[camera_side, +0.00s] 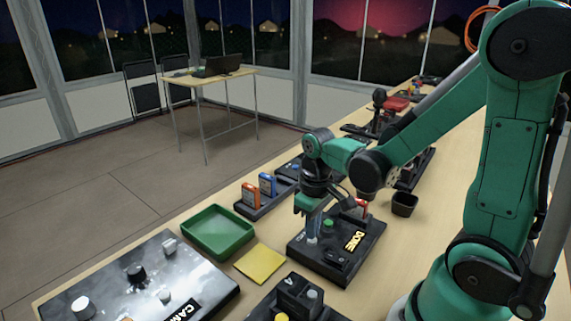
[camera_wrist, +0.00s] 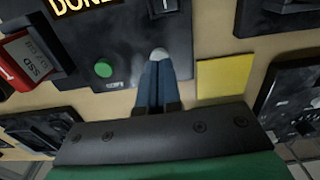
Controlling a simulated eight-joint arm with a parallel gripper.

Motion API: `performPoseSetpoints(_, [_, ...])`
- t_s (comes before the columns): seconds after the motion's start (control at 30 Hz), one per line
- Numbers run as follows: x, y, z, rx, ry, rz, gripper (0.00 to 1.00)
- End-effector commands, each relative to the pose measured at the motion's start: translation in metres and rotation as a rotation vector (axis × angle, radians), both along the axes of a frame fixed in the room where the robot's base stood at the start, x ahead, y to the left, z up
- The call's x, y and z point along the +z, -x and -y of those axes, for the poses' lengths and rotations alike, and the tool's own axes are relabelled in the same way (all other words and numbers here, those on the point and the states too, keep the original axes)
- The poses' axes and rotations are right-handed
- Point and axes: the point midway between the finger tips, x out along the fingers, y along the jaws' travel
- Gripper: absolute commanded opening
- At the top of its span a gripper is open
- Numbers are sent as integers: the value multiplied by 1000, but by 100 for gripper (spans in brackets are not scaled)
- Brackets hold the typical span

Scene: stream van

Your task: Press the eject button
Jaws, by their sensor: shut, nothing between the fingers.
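A black device (camera_side: 335,262) with a lit yellow DONE panel (camera_side: 354,241) stands on the bench below my gripper. It fills the top left of the wrist view (camera_wrist: 125,40). Its top carries a green round button (camera_wrist: 103,69) and a pale grey round button (camera_wrist: 160,54). I cannot read which is marked eject. My gripper (camera_wrist: 158,66) is shut, its blue fingers together, tips at the grey button and partly covering it. Whether they touch or press it I cannot tell. In the side view my gripper (camera_side: 312,236) points down at the device's left part.
A red SSD (camera_wrist: 25,60) sits at the device's far end. A yellow pad (camera_side: 261,263) and a green tray (camera_side: 218,231) lie to the left. A black cup (camera_side: 404,204) stands to the right. A holder with orange and blue drives (camera_side: 267,184) is behind.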

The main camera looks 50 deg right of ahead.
Motion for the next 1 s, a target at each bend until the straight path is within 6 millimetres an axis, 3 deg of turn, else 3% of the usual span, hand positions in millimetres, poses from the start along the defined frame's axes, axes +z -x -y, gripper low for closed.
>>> performPoseSetpoints(1.0, [-26, -1, 0, 0, 1, 6, 0])
